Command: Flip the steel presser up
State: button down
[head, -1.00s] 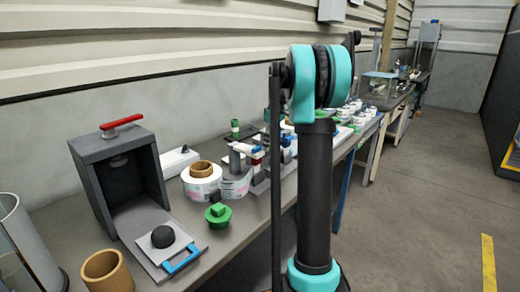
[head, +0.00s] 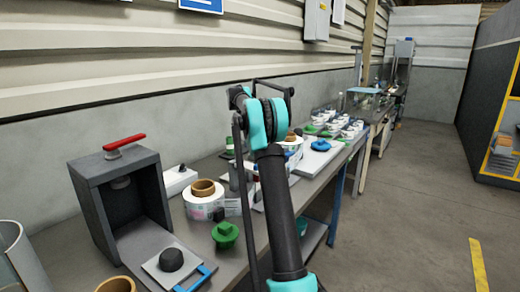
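The reel labeller stands on the bench behind my arm. Its white label reel (head: 204,207) with a tan core (head: 202,187) shows left of my arm. Grey posts (head: 238,178) and a green knob (head: 230,145) show beside my arm. Most of the labeller's middle is hidden behind my arm. I cannot make out the steel presser, nor tell whether it is up or down. My arm rises in front of the bench and bends away at its teal joint. My gripper is not visible in this view.
A grey box press with a red handle (head: 124,142) stands at left, with a blue-handled plate (head: 170,264) at its front. A green knobbed part (head: 225,234) lies on the bench (head: 240,262). Several reels and a white board (head: 318,158) lie further back.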

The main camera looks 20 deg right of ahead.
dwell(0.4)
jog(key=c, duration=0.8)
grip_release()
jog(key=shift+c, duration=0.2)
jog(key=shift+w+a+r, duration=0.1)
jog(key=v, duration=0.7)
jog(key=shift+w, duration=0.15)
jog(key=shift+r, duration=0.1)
